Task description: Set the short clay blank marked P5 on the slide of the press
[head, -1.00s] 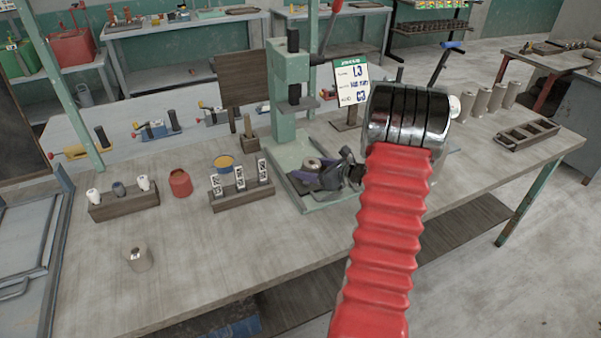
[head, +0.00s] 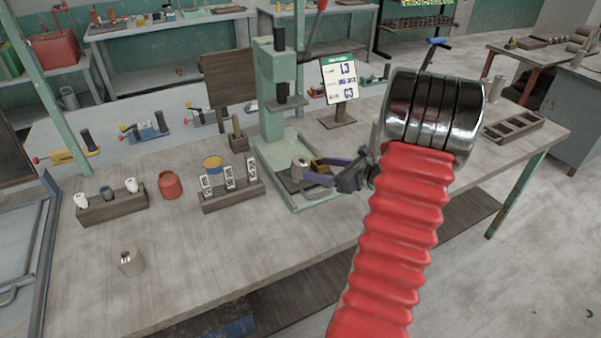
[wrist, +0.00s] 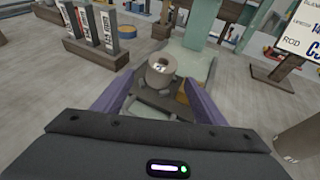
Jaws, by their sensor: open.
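A short grey clay blank (head: 299,168) with a hole in its top stands upright on the dark slide (head: 290,184) at the foot of the green press (head: 272,100). In the wrist view the blank (wrist: 160,74) shows a small white label, too small to read. My gripper (head: 316,172) is open at the right of the blank. In the wrist view its purple fingers (wrist: 155,92) lie apart, with the blank just past and between their tips. A similar grey blank (head: 131,264) stands at the front left of the bench; its mark is unreadable.
A dark rack with several white tags (head: 232,192) stands left of the press. Further left are a red pot (head: 171,186) and a small rack (head: 112,208). A sign (head: 338,80) stands behind my arm. A slotted wooden tray (head: 513,130) lies far right. The front bench is mostly clear.

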